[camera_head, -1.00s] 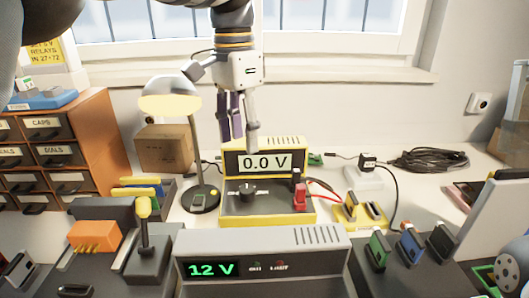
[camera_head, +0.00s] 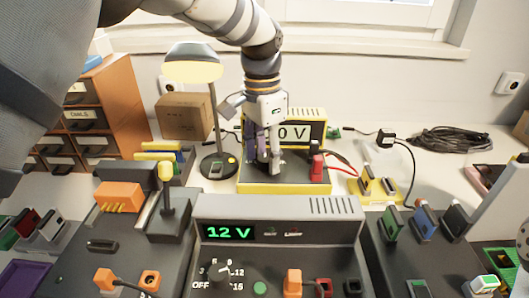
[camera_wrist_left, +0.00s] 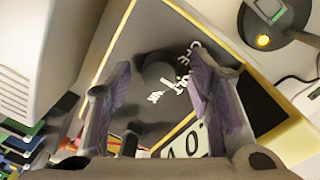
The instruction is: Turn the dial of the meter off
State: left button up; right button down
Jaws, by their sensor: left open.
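The yellow-edged meter (camera_head: 320,187) with a dark face stands at the middle of the bench, behind the grey power supply. Its display (camera_head: 305,133) is partly covered by my left gripper, with "0 V" legible. My left gripper (camera_head: 268,168) is open and points down over the meter's face, hiding the dial in the head view. In the left wrist view the round black dial (camera_wrist_left: 160,72) lies between the two purple-padded fingers (camera_wrist_left: 160,88), with white markings beside it. I cannot tell whether the fingers touch the dial. My right gripper is not in view.
The power supply (camera_head: 335,232) reading "12 V" stands in front of the meter. A lamp (camera_head: 195,72) and a carton (camera_head: 185,117) stand to the left. A red plug (camera_head: 317,165) sits in the meter's right side. Black cable (camera_head: 450,140) lies coiled at right.

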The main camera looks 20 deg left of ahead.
pick_arm(q)
grip_shut()
jog(key=shift+r, duration=0.1)
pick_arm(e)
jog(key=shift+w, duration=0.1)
pick_arm(q)
jog(key=shift+r+n+p, duration=0.1)
jog(key=shift+n+p, duration=0.25)
jog(key=shift+n, duration=0.65)
jog(key=n, duration=0.2)
jog(key=shift+n+p, duration=0.3)
jog(key=shift+n, duration=0.1)
jog(key=n, duration=0.3)
jog(key=shift+n+t+p, duration=0.3)
jog(key=shift+n+p, duration=0.05)
jog(key=shift+n, duration=1.65)
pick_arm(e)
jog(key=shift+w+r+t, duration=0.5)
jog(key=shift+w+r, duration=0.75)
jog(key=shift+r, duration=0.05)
